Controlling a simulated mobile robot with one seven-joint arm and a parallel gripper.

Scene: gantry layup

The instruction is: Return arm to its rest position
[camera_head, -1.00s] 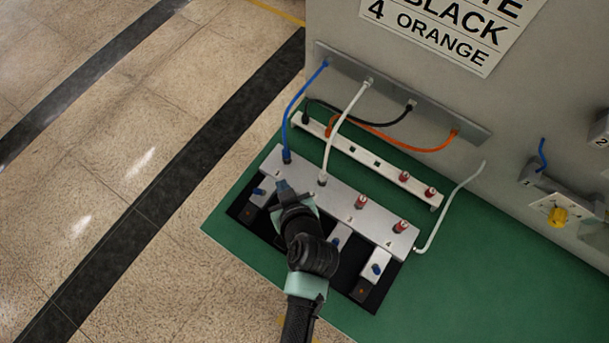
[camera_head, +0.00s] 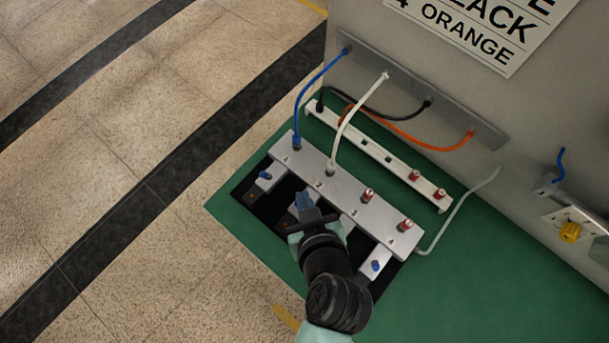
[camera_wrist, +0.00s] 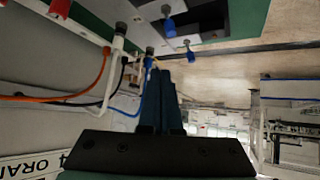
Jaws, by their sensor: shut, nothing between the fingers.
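My gripper (camera_head: 305,203) is shut and empty, with its blue fingers together over the front side of the silver terminal block (camera_head: 347,201). In the wrist view the closed fingers (camera_wrist: 161,98) point away from the camera, with nothing held. The blue cable (camera_head: 305,92) and the white cable (camera_head: 345,122) run from the wall strip down to the first two positions of the block. My forearm hides part of the block's black base.
Behind the block is a white rail (camera_head: 384,158); black (camera_head: 385,115) and orange (camera_head: 425,147) cables arch near it. Red-topped posts (camera_head: 367,195) stand on the block. The grey wall (camera_head: 560,110) carries a sign (camera_head: 468,28). Open floor (camera_head: 120,180) lies left of the green board (camera_head: 236,212).

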